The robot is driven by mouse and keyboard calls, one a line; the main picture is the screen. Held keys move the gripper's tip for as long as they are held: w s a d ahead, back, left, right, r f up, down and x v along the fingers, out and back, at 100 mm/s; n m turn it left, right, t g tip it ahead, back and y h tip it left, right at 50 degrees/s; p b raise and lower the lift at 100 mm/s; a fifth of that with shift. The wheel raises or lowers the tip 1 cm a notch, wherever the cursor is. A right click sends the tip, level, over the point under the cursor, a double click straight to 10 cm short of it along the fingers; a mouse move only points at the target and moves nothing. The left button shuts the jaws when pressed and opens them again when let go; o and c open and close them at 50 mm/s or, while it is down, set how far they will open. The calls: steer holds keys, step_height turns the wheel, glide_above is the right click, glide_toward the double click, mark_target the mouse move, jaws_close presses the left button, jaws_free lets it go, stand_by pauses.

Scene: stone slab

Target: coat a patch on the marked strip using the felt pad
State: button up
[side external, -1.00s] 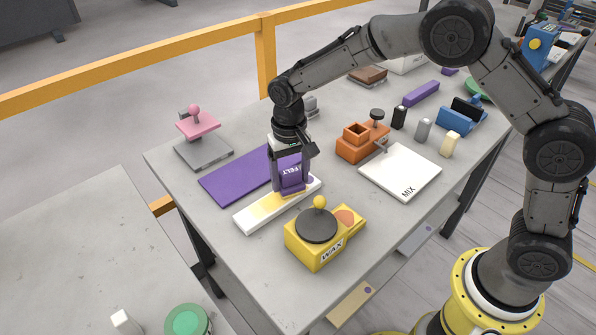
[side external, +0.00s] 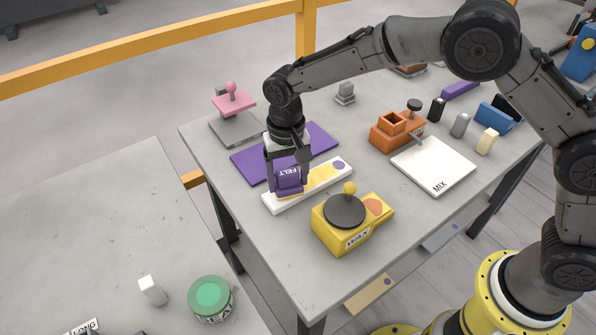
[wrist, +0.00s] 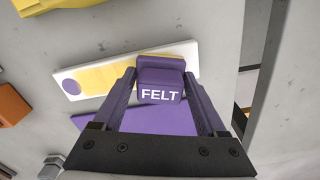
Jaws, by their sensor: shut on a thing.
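My gripper (side external: 287,184) is shut on the purple felt pad (side external: 289,179), which is marked FELT. The pad is at the left end of the white strip (side external: 284,207) and seems to rest on it. The strip has a yellow area (side external: 322,177) and a purple dot (side external: 339,165) at its right end. In the wrist view, the pad (wrist: 160,75) sits between the fingers over the strip's right end, with the yellow area (wrist: 110,73) running left from it to near the dot. The strip under the pad is hidden.
A yellow WAX box (side external: 333,236) with a dark round lid stands close in front of the strip. A purple mat (side external: 322,139) lies behind it. A pink-topped stand (side external: 234,104), an orange block (side external: 386,136) and a white MIX plate (side external: 433,167) are farther off.

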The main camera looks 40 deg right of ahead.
steer(key=shift+a+r, duration=0.1)
steer(key=shift+a, duration=1.1)
steer(key=shift+d+r, duration=0.15)
steer(key=shift+r, duration=3.8)
